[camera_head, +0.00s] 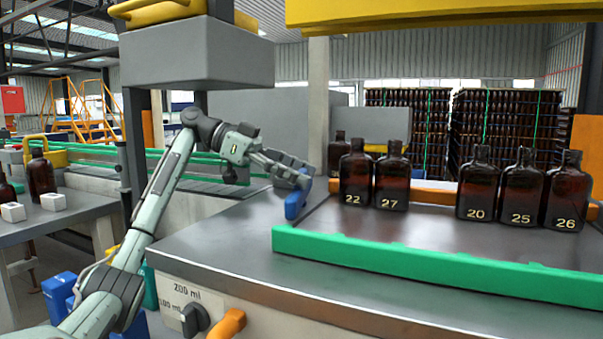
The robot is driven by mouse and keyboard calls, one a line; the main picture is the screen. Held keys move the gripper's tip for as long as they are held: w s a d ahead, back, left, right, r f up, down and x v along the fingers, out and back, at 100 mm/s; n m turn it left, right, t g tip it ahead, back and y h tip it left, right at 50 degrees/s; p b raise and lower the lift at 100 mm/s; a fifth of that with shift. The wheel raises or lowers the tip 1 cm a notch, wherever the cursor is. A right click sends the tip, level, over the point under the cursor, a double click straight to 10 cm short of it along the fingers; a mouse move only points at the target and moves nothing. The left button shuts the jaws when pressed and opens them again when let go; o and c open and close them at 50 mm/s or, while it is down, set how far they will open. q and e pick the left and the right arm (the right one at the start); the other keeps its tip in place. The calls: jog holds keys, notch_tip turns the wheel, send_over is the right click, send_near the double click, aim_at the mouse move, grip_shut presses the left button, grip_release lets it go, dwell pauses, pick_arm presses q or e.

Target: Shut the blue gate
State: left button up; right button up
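The blue gate (295,205) stands at the left end of the steel worktop, at the left end of the green rail (400,262). My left gripper (296,178) reaches in from the left, with its fingers at the upper part of the blue gate and partly covering it. Whether the fingers touch or grip the gate is not clear. The gap between the fingers cannot be made out at this angle. My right gripper is not in view.
Amber bottles numbered 22 (356,176), 27 (392,180), 20 (478,188), 25 (521,190) and 26 (566,195) stand behind the green rail. A dial (194,320) and an orange handle (227,324) are on the front. A grey-and-yellow structure hangs above.

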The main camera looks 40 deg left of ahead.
pick_arm(q)
jog(key=o, duration=0.5)
jog(key=v, duration=1.2)
jog(key=shift+d, duration=0.1)
jog(key=shift+c, duration=0.3)
